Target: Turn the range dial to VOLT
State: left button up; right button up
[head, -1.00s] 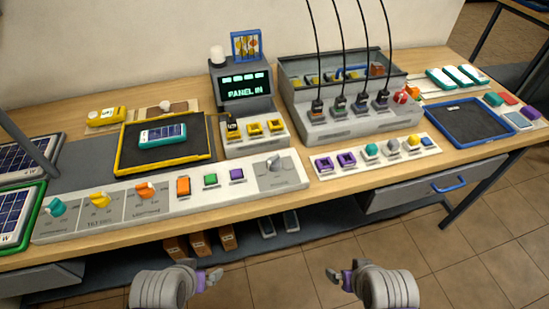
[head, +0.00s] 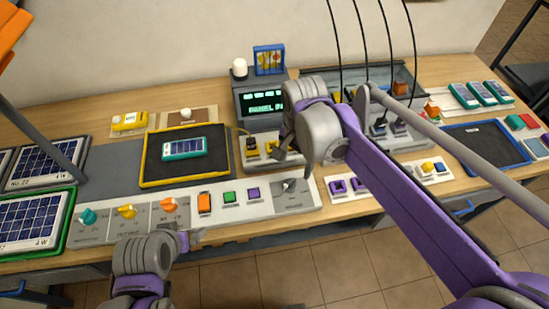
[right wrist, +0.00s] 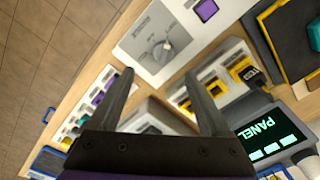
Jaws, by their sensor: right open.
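A grey dial (head: 289,185) sits at the right end of the long white control panel (head: 234,215). In the right wrist view the same dial (right wrist: 166,50) shows a pale pointer on a grey plate with markings too small to read. Teal (head: 88,216), yellow (head: 127,211) and orange (head: 168,204) knobs sit at the panel's left. I cannot read which is labelled range. My right gripper (head: 285,150) is open and empty above the bench, behind the grey dial. In the right wrist view its fingers (right wrist: 160,74) are apart, with the dial beyond the tips. My left gripper (head: 190,240) is in front of the panel.
Orange, green and purple buttons (head: 253,194) stand left of the grey dial. A yellow-edged tray (head: 148,170) holds a teal device. My right arm hides part of the cabled unit. A blue-edged tray (head: 524,157) lies at right.

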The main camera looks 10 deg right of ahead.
aim_at(290, 181)
jog(key=f, duration=1)
jog(key=shift+w+a+b, duration=0.3)
jog(key=shift+b, duration=0.05)
grip_shut()
